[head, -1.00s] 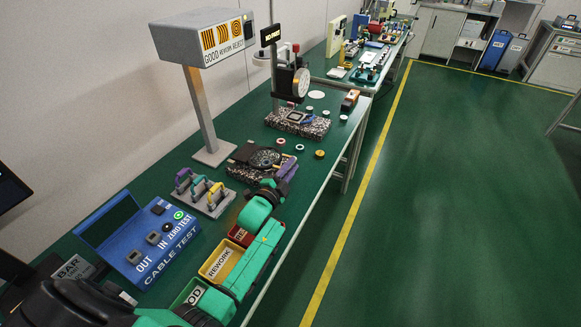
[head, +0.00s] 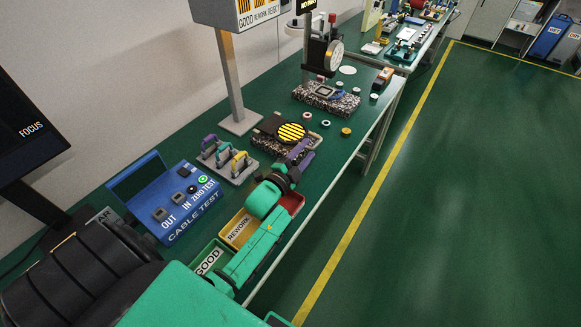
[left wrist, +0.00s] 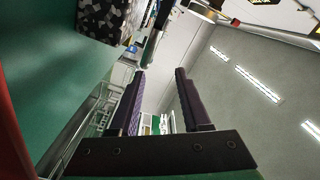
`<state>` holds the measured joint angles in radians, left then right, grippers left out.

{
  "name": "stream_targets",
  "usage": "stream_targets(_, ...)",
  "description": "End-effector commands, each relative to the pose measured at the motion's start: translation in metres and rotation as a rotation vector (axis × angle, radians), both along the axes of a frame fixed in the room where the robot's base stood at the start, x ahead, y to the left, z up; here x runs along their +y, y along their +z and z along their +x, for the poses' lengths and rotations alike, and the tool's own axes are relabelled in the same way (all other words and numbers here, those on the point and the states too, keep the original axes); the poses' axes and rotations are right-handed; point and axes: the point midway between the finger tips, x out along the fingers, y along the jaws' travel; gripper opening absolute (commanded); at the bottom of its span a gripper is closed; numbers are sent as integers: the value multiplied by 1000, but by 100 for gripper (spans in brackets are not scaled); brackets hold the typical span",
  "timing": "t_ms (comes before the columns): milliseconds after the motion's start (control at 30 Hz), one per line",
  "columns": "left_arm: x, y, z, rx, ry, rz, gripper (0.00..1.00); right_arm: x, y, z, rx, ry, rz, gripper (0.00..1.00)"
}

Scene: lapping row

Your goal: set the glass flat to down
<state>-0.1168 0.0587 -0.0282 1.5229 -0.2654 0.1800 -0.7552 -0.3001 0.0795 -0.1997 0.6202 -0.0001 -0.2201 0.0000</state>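A round disc with yellow and black stripes, which I take to be the glass flat (head: 291,133), lies on a dark plate on a speckled block (head: 267,148) on the bench. It looks flat, not raised. My left gripper (head: 306,147) is beside the right side of this block, its purple fingers close to it; I cannot tell whether they touch. In the left wrist view the two fingers (left wrist: 160,72) stand apart with nothing between them. A speckled block (left wrist: 103,20) shows at the top left there. My right gripper is not in view.
A second speckled block (head: 326,98) with a dial-gauge stand is behind. A rack of coloured handles (head: 228,160), a blue cable test box (head: 170,205) and a grey sign post (head: 232,85) stand to the left. Bins (head: 240,228) lie under my left forearm. The floor right is clear.

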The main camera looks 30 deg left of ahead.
Motion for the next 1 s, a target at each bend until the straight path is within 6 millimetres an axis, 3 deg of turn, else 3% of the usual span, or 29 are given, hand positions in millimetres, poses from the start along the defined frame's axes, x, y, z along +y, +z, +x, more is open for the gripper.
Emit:
stream_targets(300, 6, -2, -65, 4, 0, 0, 47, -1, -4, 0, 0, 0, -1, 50)
stream_targets(433, 7, -2, -83, 3, 1, -2, 47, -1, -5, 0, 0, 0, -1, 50)
stream_targets(600, 8, -1, -92, 1, 0, -1, 47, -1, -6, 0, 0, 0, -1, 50)
stream_targets(1000, 8, -1, -92, 1, 0, -1, 47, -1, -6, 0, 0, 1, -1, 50)
